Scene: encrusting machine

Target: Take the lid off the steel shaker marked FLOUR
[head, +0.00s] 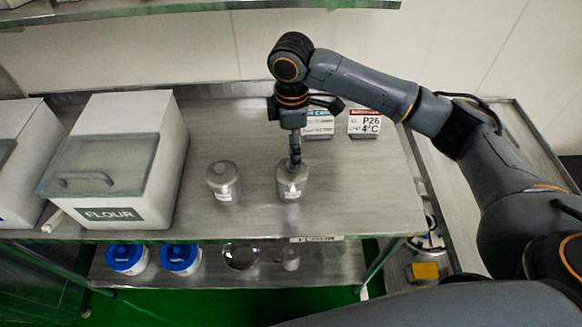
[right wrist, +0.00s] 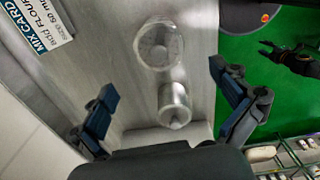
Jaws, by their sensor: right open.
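Two steel shakers with white labels stand upright on the steel table: a left one (head: 223,184) and a right one (head: 291,185). Their labels are too small to read, so I cannot tell which is marked FLOUR. The left shaker has a domed top; the right one's top is partly hidden by my right gripper (head: 295,160). That gripper points down, open, right over the right shaker. In the right wrist view its fingers (right wrist: 165,90) are spread wide, with the right shaker (right wrist: 160,45) and the smaller-looking left shaker (right wrist: 174,105) in view, both blurred. My left gripper is not in the head view.
A white bin labelled FLOUR (head: 155,170) stands left of the shakers, with another bin beside it. A mix card (head: 318,124) and a P26 4°C card (head: 364,123) stand behind. Blue-lidded tubs (head: 127,258) sit on the lower shelf. The table right of the shakers is clear.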

